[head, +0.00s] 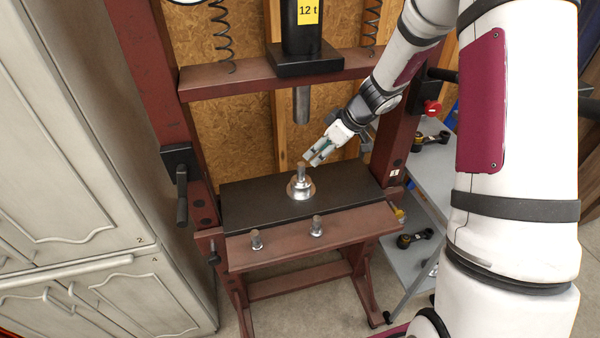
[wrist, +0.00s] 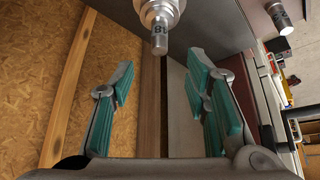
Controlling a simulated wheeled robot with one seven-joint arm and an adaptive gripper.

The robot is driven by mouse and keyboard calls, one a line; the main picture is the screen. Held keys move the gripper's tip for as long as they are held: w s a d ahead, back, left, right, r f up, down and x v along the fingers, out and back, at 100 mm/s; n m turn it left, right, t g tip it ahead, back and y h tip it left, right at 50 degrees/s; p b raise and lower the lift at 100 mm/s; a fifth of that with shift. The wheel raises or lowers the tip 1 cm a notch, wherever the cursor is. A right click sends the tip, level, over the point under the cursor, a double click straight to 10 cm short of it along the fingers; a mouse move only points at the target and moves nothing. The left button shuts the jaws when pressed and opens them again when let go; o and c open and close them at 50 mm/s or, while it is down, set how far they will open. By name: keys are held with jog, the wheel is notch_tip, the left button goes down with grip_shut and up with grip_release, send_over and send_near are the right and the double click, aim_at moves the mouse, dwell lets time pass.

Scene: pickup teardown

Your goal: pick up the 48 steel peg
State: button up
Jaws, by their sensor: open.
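The steel peg (head: 301,173) stands upright in a round flanged metal part (head: 300,191) on the black press bed. In the wrist view the peg (wrist: 160,42) shows at top centre with dark, partly readable marking, its flanged holder (wrist: 160,9) cut off by the top edge. My gripper (head: 313,159) is just above and right of the peg's top in the head view. In the wrist view my gripper (wrist: 158,78) has its teal-padded fingers spread apart with nothing between them. The peg lies beyond the fingertips, in line with the gap, and no contact shows.
Two similar pegs stand on the red front beam, one left (head: 256,240) and one right (head: 316,227). The press ram (head: 301,105) hangs above the bed (head: 245,205). Red uprights flank it. A grey cart (head: 435,205) stands right, cabinets (head: 70,160) left.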

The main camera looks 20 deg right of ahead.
aim_at(303, 164)
jog(key=p+x, duration=0.1)
jog(key=x, duration=0.9)
jog(key=shift+w+a+f, duration=0.1)
jog(key=shift+w, duration=0.05)
grip_shut()
